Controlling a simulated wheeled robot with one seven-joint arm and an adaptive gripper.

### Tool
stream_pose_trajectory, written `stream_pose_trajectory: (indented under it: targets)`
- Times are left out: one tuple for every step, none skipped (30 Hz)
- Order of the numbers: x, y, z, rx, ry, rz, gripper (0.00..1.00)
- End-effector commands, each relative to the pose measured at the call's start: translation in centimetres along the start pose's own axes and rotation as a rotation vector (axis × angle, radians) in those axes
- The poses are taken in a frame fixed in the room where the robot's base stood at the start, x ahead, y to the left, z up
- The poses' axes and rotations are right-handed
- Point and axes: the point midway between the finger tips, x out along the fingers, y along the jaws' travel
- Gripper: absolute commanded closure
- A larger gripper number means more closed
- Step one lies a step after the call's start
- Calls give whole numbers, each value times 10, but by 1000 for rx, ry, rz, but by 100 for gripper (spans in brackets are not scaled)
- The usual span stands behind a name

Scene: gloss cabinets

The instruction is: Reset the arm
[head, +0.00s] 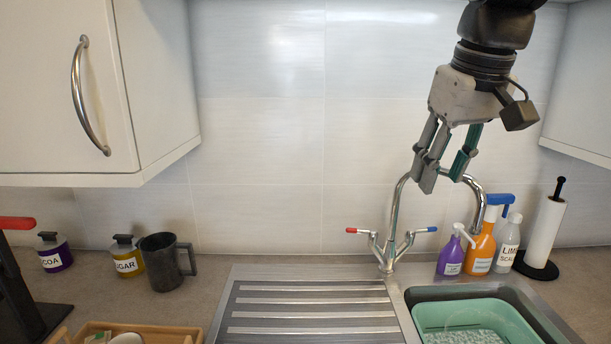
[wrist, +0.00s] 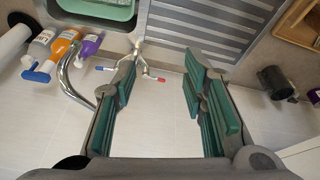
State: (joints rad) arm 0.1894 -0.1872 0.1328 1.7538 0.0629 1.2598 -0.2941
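My gripper (head: 446,165) hangs from the top right in the head view, high in front of the tiled wall and above the tap. In the wrist view my gripper (wrist: 160,95) shows its green-padded fingers spread apart with nothing between them. The fingers point down over the sink area. The chrome tap (head: 388,250) with red and blue lever ends stands below. In the head view the fingers overlap the top of its spout, and I cannot tell the exact gap.
A purple bottle (head: 453,250), an orange spray bottle (head: 482,245) and a paper roll (head: 545,235) stand right of the tap. A green basin (head: 430,320) sits in the sink. A dark mug (head: 163,262) stands left. Wall cabinets (head: 135,60) flank both sides.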

Motion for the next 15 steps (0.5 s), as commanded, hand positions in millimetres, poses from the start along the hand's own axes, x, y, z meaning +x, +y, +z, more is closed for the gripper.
stream_pose_trajectory:
  targets:
    - [1, -8, 22, 18, 11, 13, 61]
    - [4, -11, 34, 32, 18, 20, 61]
    - [7, -15, 51, 51, 28, 28, 61]
    - [10, -18, 63, 66, 35, 33, 61]
    - [14, -21, 76, 79, 43, 38, 61]
    - [20, -25, 92, 98, 54, 43, 61]
    - [24, -27, 105, 112, 62, 46, 61]
    - [29, -30, 117, 125, 69, 47, 61]
    - [36, -33, 132, 142, 80, 49, 61]
    - [41, -35, 142, 154, 88, 49, 61]
    - [46, -37, 152, 165, 95, 48, 61]
    - [52, -39, 164, 177, 103, 48, 61]
    - [57, -41, 172, 186, 108, 47, 61]
    - [61, -42, 179, 193, 113, 46, 61]
    - [66, -44, 187, 202, 118, 44, 61]
